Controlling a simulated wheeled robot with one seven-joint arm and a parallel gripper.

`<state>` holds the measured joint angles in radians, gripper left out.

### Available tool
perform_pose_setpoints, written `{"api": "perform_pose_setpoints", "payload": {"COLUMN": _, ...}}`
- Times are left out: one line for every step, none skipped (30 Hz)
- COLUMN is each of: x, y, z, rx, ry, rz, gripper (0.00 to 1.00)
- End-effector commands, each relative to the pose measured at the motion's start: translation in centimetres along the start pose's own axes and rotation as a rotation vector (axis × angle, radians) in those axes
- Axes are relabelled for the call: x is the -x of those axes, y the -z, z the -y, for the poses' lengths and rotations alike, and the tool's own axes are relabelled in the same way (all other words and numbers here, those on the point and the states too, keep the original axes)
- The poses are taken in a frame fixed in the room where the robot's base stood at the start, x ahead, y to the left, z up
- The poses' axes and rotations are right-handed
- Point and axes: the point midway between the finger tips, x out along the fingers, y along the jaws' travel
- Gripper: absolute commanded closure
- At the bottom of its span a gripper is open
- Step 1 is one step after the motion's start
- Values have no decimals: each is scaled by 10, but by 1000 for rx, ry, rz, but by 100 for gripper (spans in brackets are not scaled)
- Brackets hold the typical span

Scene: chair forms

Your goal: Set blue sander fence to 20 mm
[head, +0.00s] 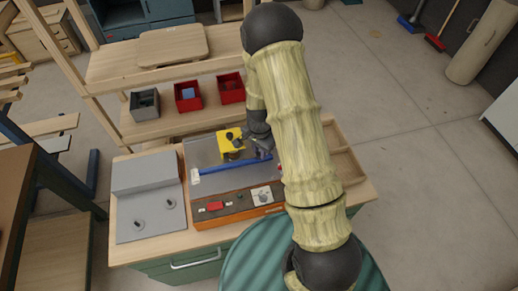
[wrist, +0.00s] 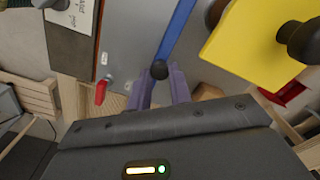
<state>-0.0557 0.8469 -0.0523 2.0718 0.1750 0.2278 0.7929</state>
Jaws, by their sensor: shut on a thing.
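The blue fence (head: 232,164) lies as a long bar across the grey sander table (head: 200,150), slightly slanted in the head view. It also shows in the wrist view (wrist: 178,30), running up from my gripper. My gripper (wrist: 160,88) has its two purple fingers on either side of a dark round knob (wrist: 159,70) at the near end of the fence and is shut on it. In the head view my gripper (head: 264,152) is at the right end of the fence, partly hidden by my arm. I cannot read a fence setting.
A yellow block with a dark knob (wrist: 255,40) stands close beside the fence; it also shows in the head view (head: 228,150). A red handle (wrist: 101,92) is nearby. The orange front panel (head: 235,207) carries switches. Small bins (head: 188,97) stand on the shelf behind.

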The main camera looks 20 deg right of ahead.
Motion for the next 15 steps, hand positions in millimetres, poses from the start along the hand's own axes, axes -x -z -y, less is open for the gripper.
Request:
{"api": "perform_pose_setpoints", "payload": {"x": 1, "y": 0, "z": 0, "rx": -1, "ry": 0, "rz": 0, "gripper": 100}}
{"api": "perform_pose_setpoints", "payload": {"x": 1, "y": 0, "z": 0, "rx": -1, "ry": 0, "rz": 0, "gripper": 100}}
{"api": "perform_pose_setpoints", "payload": {"x": 1, "y": 0, "z": 0, "rx": -1, "ry": 0, "rz": -1, "gripper": 100}}
{"api": "perform_pose_setpoints", "payload": {"x": 1, "y": 0, "z": 0, "rx": -1, "ry": 1, "rz": -1, "gripper": 100}}
{"api": "perform_pose_setpoints", "payload": {"x": 1, "y": 0, "z": 0, "rx": -1, "ry": 1, "rz": -1, "gripper": 74}}
{"api": "perform_pose_setpoints", "payload": {"x": 1, "y": 0, "z": 0, "rx": -1, "ry": 1, "rz": -1, "gripper": 66}}
{"api": "perform_pose_setpoints", "payload": {"x": 1, "y": 0, "z": 0, "rx": -1, "ry": 1, "rz": -1, "gripper": 60}}
{"api": "perform_pose_setpoints", "payload": {"x": 1, "y": 0, "z": 0, "rx": 0, "ry": 1, "rz": -1, "gripper": 57}}
{"api": "perform_pose_setpoints", "payload": {"x": 1, "y": 0, "z": 0, "rx": 0, "ry": 1, "rz": -1, "gripper": 57}}
{"api": "perform_pose_setpoints", "payload": {"x": 1, "y": 0, "z": 0, "rx": 0, "ry": 1, "rz": -1, "gripper": 57}}
{"api": "perform_pose_setpoints", "payload": {"x": 1, "y": 0, "z": 0, "rx": 0, "ry": 1, "rz": -1, "gripper": 57}}
{"api": "perform_pose_setpoints", "payload": {"x": 1, "y": 0, "z": 0, "rx": 0, "ry": 1, "rz": -1, "gripper": 57}}
{"api": "perform_pose_setpoints", "payload": {"x": 1, "y": 0, "z": 0, "rx": 0, "ry": 1, "rz": -1, "gripper": 57}}
{"api": "perform_pose_setpoints", "payload": {"x": 1, "y": 0, "z": 0, "rx": 0, "ry": 1, "rz": -1, "gripper": 57}}
{"api": "perform_pose_setpoints", "payload": {"x": 1, "y": 0, "z": 0, "rx": 0, "ry": 1, "rz": -1, "gripper": 57}}
